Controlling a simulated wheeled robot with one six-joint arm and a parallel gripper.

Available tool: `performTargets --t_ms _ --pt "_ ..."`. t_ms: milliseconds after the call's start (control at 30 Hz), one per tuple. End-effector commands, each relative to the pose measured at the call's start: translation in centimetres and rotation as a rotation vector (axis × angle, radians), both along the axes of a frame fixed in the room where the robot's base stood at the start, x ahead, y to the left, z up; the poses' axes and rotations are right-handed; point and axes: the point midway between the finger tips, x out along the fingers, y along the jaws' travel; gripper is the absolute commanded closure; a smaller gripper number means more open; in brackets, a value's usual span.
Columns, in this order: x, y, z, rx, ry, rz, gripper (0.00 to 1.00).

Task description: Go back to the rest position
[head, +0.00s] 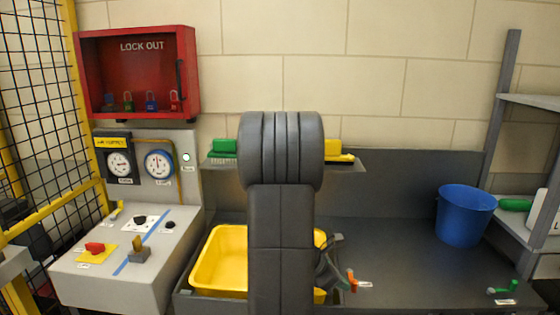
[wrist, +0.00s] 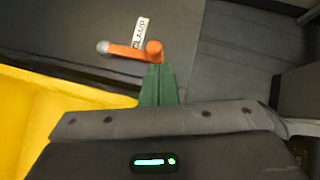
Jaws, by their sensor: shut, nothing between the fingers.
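My gripper (wrist: 158,78) shows in the wrist view with its green fingers together and nothing between them. Its tips are at the pivot end of an orange lever (wrist: 128,51) with a "CLAMP" label (wrist: 140,32). I cannot tell if they touch it. In the head view my dark arm stands in front of the bench, and part of my gripper (head: 330,272) shows low beside it, left of the orange lever (head: 352,280). The fingers are mostly hidden there.
A yellow bin (head: 222,262) is partly behind my arm. A blue bucket (head: 464,215) and a green lever (head: 505,287) are on the bench's right. A control box (head: 180,235) and red lockout cabinet (head: 135,45) are at left. The bench (head: 400,255) middle is clear.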

Motion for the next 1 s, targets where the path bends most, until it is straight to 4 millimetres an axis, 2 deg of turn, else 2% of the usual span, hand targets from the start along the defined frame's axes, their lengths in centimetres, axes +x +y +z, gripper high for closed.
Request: performTargets --t_ms 33,267,300,500,800,1000 --pt "0.4 0.5 0.7 0.0 0.002 -0.012 1.0" --pt "1.4 2.1 0.7 0.0 0.002 -0.083 1.0" --pt "1.2 2.8 0.1 0.0 -0.002 -0.081 1.0" --pt "0.7 5.7 0.1 0.001 -0.003 -0.08 1.0" --pt "0.2 9.7 4.3 0.002 -0.007 -0.08 1.0" --pt "-0.2 11.7 6.3 0.001 -0.003 -0.081 1.0"
